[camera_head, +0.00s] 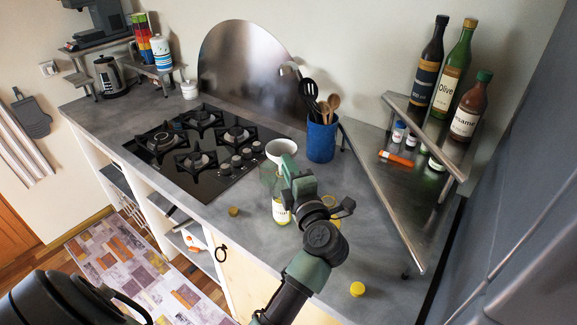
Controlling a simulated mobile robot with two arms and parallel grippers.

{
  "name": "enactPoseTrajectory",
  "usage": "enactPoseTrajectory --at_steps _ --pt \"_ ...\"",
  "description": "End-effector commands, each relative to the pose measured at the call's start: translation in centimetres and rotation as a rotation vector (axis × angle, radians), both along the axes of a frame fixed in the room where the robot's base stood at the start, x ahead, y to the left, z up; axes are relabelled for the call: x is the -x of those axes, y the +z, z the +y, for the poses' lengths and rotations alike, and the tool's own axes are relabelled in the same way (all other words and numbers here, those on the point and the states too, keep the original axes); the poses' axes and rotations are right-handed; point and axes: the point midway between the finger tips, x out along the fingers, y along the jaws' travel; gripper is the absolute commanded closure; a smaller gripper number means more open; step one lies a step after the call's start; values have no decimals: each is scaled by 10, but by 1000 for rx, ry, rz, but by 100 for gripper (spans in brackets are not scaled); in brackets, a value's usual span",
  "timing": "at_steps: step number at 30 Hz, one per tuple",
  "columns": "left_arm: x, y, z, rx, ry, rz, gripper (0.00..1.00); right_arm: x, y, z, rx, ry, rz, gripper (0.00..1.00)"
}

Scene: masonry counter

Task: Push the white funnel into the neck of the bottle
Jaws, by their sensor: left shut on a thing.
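The white funnel (281,148) shows as a wide pale cup above the counter's front part, right of the hob. My left gripper (289,168) is shut on the funnel, just in front of its lower side. The clear bottle (281,212) with a pale label and yellowish contents stands upright on the counter below the funnel. My gripper and wrist cover part of the bottle and the funnel's spout. I cannot tell whether the spout is inside the neck or above it. My right gripper is not in view.
A brown cork (233,211) and a yellow cap (357,289) lie on the grey counter (225,240). A blue utensil holder (321,140) stands behind. A metal corner shelf (392,205) with bottles is at right. The black hob (180,150) is at left.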

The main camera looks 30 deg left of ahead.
Motion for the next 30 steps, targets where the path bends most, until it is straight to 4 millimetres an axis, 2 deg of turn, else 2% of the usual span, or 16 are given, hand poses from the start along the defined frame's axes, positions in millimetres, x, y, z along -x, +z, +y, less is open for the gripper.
enactPoseTrajectory --at_steps 18,19,21,30 --pt "0 -16 0 0 0 0 100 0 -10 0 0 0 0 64" --pt "0 -16 0 0 0 0 79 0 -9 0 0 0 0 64" --pt "0 -15 0 0 0 0 60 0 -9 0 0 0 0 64" --pt "0 -15 0 0 0 0 59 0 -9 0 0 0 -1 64"
